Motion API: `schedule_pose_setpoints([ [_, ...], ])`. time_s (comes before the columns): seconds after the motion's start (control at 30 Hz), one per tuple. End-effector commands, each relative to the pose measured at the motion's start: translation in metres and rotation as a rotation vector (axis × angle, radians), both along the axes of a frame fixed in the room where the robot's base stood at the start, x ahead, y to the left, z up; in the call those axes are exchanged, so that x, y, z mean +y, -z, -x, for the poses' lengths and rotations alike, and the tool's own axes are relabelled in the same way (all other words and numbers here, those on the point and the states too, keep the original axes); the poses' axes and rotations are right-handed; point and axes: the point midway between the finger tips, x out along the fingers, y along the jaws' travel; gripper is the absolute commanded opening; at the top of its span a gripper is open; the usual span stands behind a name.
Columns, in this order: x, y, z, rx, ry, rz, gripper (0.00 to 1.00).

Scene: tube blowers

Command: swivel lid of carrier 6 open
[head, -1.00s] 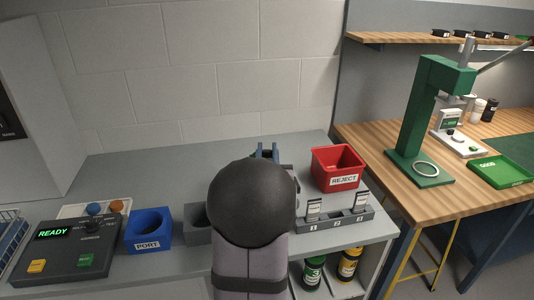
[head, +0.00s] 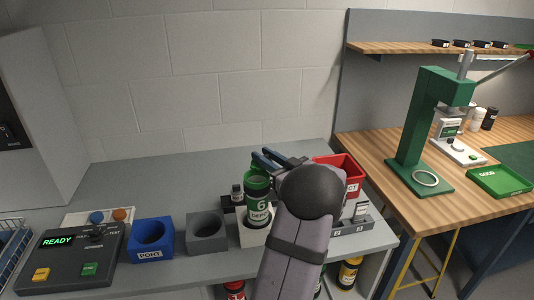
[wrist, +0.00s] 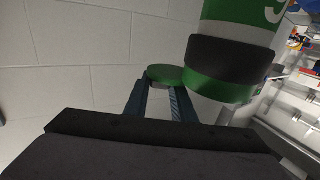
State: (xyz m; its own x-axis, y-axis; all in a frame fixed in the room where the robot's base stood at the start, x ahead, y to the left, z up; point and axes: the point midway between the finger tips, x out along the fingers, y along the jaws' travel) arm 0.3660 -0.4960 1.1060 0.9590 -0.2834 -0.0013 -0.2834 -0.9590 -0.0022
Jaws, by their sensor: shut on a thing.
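Carrier 6 (head: 258,200), a green canister with a white "6" label, stands upright in a pale square holder (head: 252,238) on the grey bench. In the wrist view carrier 6 (wrist: 237,45) enters from the top with a black band and a green end. My gripper (head: 268,160) is at its top, reaching in from the right; it also shows in the wrist view (wrist: 163,92). Its blue fingers are shut on a green disc-like part (wrist: 166,74), apparently the lid, which sits to one side of the green end.
A grey block (head: 207,230) and blue PORT block (head: 152,236) stand left of carrier 6. A small dark bottle (head: 237,193) is close behind it. The red REJECT bin (head: 345,165) and numbered rack (head: 352,229) are right, partly behind my arm. The back-left bench is clear.

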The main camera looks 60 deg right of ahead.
Motion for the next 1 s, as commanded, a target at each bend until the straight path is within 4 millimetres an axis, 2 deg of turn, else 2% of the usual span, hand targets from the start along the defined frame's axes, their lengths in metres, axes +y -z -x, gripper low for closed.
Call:
schedule_pose_setpoints([
  [0.5, -0.003, -0.001, -0.016, -0.001, -0.333, 0.003, 0.01],
  [1.0, -0.002, -0.001, -0.022, -0.002, -0.447, 0.003, 0.01],
])
